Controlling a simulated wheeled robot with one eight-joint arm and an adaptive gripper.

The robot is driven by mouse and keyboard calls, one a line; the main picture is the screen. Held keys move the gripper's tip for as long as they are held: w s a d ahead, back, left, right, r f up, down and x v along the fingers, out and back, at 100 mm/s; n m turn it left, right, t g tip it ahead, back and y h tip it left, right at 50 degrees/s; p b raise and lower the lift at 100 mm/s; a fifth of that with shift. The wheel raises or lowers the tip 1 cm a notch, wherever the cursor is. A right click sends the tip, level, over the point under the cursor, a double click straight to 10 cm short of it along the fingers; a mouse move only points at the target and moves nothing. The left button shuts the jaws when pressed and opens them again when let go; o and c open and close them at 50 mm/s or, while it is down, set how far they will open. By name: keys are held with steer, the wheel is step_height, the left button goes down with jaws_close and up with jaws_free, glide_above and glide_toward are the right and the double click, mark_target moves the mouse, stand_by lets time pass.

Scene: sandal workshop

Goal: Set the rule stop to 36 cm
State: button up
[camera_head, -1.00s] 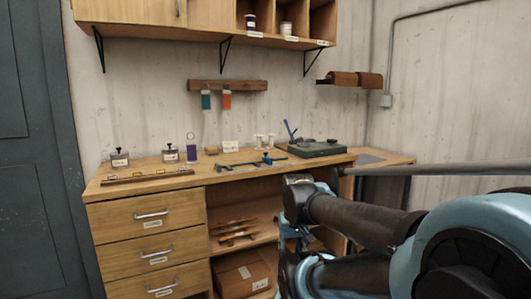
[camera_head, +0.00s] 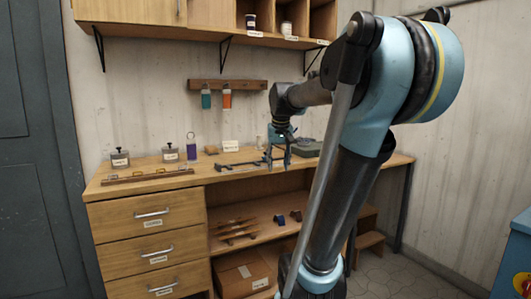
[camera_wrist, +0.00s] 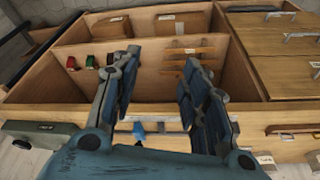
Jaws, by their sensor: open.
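The metal rule (camera_head: 238,164) lies along the bench top, partly behind my gripper in the head view. In the wrist view the pale rule (camera_wrist: 165,126) crosses below the shelf opening, and a small blue stop (camera_wrist: 138,131) sits on it. The stop appears between my finger bases, closer to the left finger. My gripper (camera_head: 277,163) points down over the right part of the rule, with its fingers apart and empty. It also shows in the wrist view (camera_wrist: 158,62). I cannot read the rule's scale, nor tell whether a finger touches the stop.
A wooden rail with brass pieces (camera_head: 150,175) lies at the bench's front left, with weights (camera_head: 120,158) behind it. A dark green case (camera_head: 308,149) stands just right of my gripper. An open shelf (camera_head: 240,208) is below the bench top. Cubbyholes hang above.

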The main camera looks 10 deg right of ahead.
steer(key=w+r+t, duration=0.1)
steer(key=w+r, duration=0.6)
steer(key=w, duration=0.6)
steer(key=w+r, duration=0.6)
steer(key=w, duration=0.7)
steer(key=x, duration=1.7)
steer(key=shift+w+a, duration=0.1)
steer(key=shift+w, duration=0.15)
jaws_close()
